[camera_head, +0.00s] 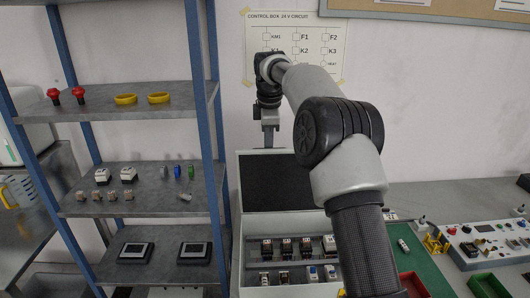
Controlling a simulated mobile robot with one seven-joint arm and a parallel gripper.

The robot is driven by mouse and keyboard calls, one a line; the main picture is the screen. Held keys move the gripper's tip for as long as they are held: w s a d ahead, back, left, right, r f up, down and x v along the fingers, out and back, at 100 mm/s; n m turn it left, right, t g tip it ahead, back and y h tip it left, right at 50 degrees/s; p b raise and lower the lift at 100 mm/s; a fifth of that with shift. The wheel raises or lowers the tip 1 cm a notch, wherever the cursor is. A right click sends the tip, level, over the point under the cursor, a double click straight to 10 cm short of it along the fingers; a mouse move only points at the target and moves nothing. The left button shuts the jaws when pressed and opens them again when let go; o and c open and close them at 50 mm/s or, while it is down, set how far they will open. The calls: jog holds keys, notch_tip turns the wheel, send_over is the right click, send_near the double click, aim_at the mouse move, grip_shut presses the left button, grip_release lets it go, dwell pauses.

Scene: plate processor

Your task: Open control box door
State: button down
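The control box (238,262) is a pale box at the lower middle, with rows of components visible inside. A dark panel with a pale frame (275,182) stands above these components and looks like its door, seemingly raised. My gripper (269,140) points down at the top edge of this panel. Whether it touches the edge cannot be told. The fingers are small and seen from behind my arm, so their opening is unclear. My arm hides the right part of the box and panel.
A shelf rack with blue posts (210,135) stands close on the left, holding small parts. A paper diagram (296,22) hangs on the wall behind my gripper. On the right, a bench holds a green mat (432,272), a red bin (416,286) and a switch panel (485,240).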

jog(key=shift+w+f, duration=0.3)
jog(key=shift+w, duration=0.3)
jog(key=shift+w+f, duration=0.25)
jog(key=shift+w, duration=0.3)
jog(key=c, duration=2.1)
grip_release()
jog(key=shift+w, duration=0.1)
jog(key=shift+o, duration=1.3)
jog(key=shift+w+f, duration=0.1)
jog(key=shift+w, duration=0.1)
jog(key=shift+r, duration=0.3)
jog(key=shift+s+r, duration=0.1)
jog(key=shift+s, duration=0.1)
